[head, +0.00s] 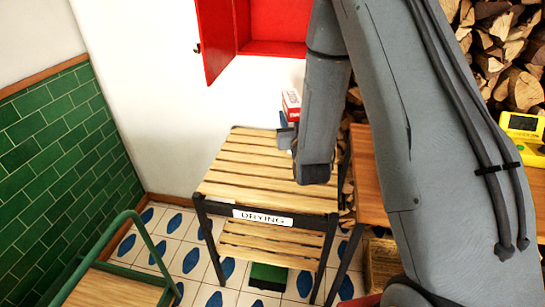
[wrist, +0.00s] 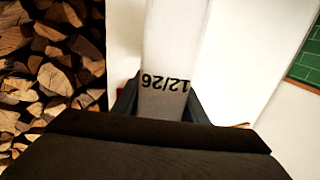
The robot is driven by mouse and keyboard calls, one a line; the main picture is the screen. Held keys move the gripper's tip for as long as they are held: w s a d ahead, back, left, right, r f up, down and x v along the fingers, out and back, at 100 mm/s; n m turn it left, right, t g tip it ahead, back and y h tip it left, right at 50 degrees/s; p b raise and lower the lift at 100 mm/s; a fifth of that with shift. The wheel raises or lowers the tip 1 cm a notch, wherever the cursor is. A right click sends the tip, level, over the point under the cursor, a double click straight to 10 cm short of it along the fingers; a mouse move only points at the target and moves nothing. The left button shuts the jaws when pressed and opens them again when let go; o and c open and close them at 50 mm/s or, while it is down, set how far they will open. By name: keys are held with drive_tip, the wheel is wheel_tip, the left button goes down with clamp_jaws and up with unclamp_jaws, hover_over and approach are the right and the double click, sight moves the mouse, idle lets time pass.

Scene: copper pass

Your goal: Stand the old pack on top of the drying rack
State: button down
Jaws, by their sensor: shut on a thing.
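The drying rack (head: 240,176) is a slatted wooden stand with a dark frame and a white "DRYING" label, in the middle of the head view. My gripper (head: 286,128) is over the rear part of its top. It is shut on the pack (head: 291,104), a red and white box that looks upright in the head view. In the wrist view the pack (wrist: 172,40) is a pale face marked "12/26", upside down, between the dark fingers (wrist: 160,103). My arm hides part of the pack and the rack's right rear. I cannot tell whether the pack touches the slats.
A red wall cabinet (head: 276,24) hangs open above the rack. A wooden table (head: 368,180) stands close on the right, with stacked logs (head: 515,75) behind. The front and left slats are clear.

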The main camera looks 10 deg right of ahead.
drive_tip(key=a+f+m+g+h+b, duration=0.1)
drive_tip(key=a+m+h+b, duration=0.15)
drive_tip(key=a, duration=0.75)
drive_tip(key=a+f+m+h+b, duration=0.1)
drive_tip(key=a+f+h+b, duration=0.15)
drive_tip(key=a, duration=0.65)
wheel_tip(320, 180, down, 9)
drive_tip(key=shift+h, duration=0.3)
drive_tip(key=shift+a+f, duration=0.1)
drive_tip(key=c, duration=1.1)
unclamp_jaws()
drive_tip(key=shift+f, duration=0.1)
